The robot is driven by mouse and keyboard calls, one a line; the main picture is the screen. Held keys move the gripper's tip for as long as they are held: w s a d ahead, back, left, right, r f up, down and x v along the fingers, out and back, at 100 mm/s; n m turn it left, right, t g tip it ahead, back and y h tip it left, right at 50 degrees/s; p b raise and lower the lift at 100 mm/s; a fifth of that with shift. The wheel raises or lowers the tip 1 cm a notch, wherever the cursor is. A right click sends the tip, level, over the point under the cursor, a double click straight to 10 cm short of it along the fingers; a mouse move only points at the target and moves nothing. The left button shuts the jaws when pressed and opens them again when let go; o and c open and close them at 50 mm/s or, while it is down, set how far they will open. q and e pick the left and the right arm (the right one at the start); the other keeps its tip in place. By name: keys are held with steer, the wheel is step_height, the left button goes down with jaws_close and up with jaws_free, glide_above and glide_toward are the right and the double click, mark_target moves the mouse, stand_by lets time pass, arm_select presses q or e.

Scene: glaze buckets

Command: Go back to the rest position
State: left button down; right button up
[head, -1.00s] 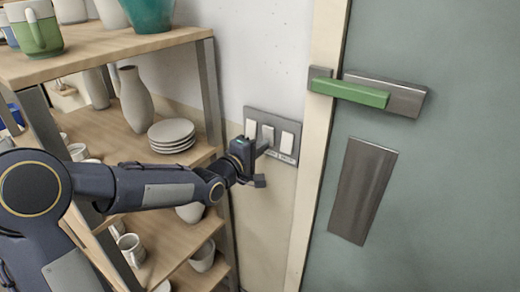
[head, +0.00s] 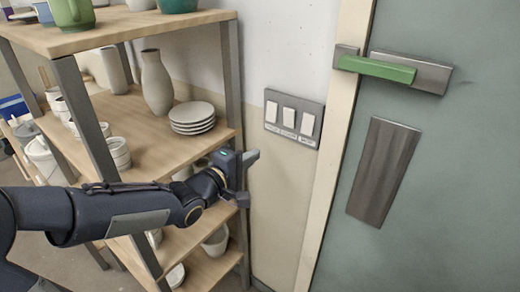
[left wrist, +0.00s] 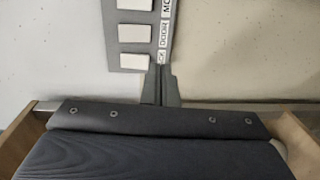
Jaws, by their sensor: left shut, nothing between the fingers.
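My left gripper (head: 251,158) is shut and empty. In the head view it is in front of the shelf's right post, below and to the left of the switch panel (head: 293,117). The panel is grey with three white switches and labels under them, on the wall beside the door frame. In the left wrist view the shut fingers (left wrist: 159,83) point toward the wall, with the panel (left wrist: 142,35) beyond their tips. The gripper looks apart from the panel. My right gripper is not in view.
A wooden shelf unit (head: 150,140) with metal posts stands close at the left. It holds a vase (head: 157,84), stacked plates (head: 192,117) and several cups and bowls. A grey-green door (head: 450,190) with a green handle (head: 376,69) is at the right.

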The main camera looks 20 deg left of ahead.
arm_select(q)
steer(key=shift+s+a, duration=0.1)
steer(key=shift+s, duration=0.2)
steer(key=s+a+f+m+g+y, duration=0.2)
steer(key=s+a+f+m+g, duration=0.1)
steer(key=s, duration=0.4)
steer(key=s+a+f+m+g+y, duration=0.3)
steer(key=s, duration=0.3)
steer(key=s+d+f+m+g+h, duration=0.1)
steer(key=s+d+f+m+g, duration=0.1)
steer(key=s, duration=0.5)
steer(key=s+d+f+m+g+h, duration=0.2)
steer(key=s+m, duration=0.2)
steer(key=s, duration=0.2)
steer(key=shift+s+d, duration=0.3)
steer(key=shift+s, duration=0.05)
